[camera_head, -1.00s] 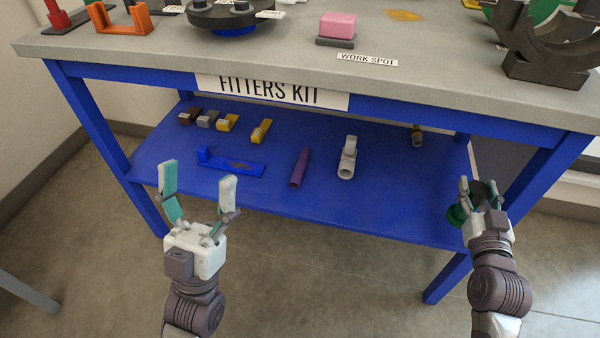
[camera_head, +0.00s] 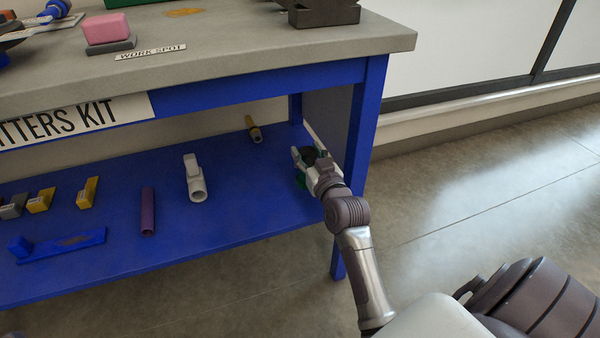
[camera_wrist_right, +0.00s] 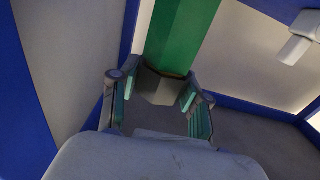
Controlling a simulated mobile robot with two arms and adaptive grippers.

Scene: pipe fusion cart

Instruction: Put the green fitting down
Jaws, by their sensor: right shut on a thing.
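The green fitting (camera_head: 300,180) is at my right gripper (camera_head: 306,150), over the right end of the blue lower shelf (camera_head: 250,205). Most of it is hidden behind the fingers in the head view, where a dark round part shows between them. In the right wrist view the green fitting (camera_wrist_right: 180,35) stretches away from between the two fingers of my right gripper (camera_wrist_right: 157,90), which is shut on it. I cannot tell whether the fitting touches the shelf. My left gripper is out of view.
A white fitting (camera_head: 195,180), a purple tube (camera_head: 148,212), a brass-coloured piece (camera_head: 253,130) and a blue holder (camera_head: 62,245) lie on the shelf. The table leg (camera_head: 366,125) stands close right of my right gripper. The shelf left of the gripper has free room.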

